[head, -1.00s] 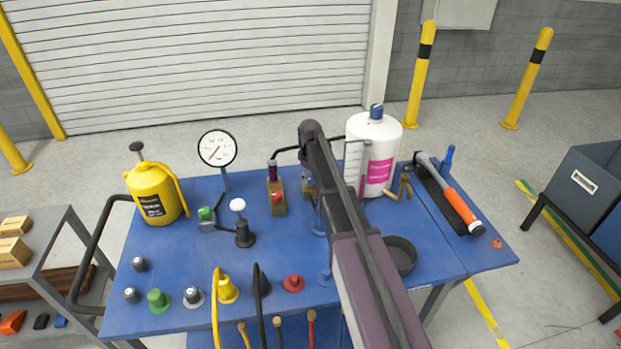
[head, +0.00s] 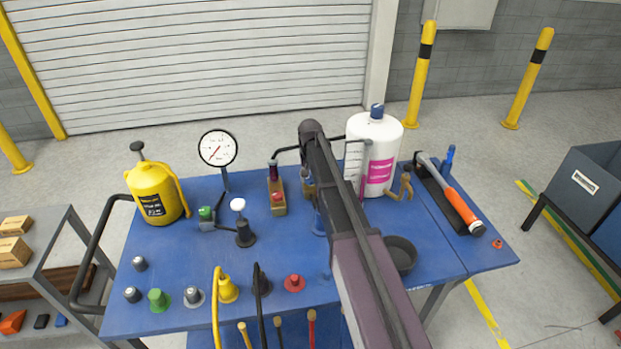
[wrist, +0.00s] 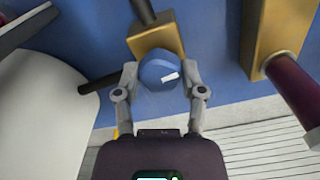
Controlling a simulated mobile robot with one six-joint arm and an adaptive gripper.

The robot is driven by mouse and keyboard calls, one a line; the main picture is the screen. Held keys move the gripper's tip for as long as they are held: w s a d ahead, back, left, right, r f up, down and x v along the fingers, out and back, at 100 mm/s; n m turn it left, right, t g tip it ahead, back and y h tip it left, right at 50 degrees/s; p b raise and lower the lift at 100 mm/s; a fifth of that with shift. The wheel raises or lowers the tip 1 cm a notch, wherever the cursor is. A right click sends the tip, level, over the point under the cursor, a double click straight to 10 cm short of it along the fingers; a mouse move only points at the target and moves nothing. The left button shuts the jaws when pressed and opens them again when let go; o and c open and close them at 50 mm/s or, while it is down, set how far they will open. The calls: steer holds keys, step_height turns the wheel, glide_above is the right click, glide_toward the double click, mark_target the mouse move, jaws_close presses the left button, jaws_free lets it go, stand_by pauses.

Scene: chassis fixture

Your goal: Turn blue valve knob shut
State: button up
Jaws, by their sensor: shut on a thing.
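The blue valve knob (wrist: 157,74) shows in the wrist view with a short white mark on its face. It sits on a brass valve block (wrist: 150,40) with dark pipes running from it. My gripper (wrist: 160,70) is shut on the knob, one finger on each side. The white mark lies nearly crosswise between the fingers, slightly tilted. In the head view my arm hides the knob and the gripper; only part of the brass block (head: 308,188) shows beside the arm.
Another brass block (wrist: 254,40) with a purple sight tube (wrist: 292,95) stands close to my gripper on the right in the wrist view. A white bottle (head: 378,135), a gauge (head: 218,148) and a hammer (head: 455,200) are on the blue bench (head: 200,260).

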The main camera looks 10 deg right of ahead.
steer(key=shift+s+m, duration=0.1)
steer(key=shift+m, duration=0.8)
steer(key=o, duration=1.1)
steer(key=shift+o, duration=0.2)
steer(key=shift+n, duration=0.3)
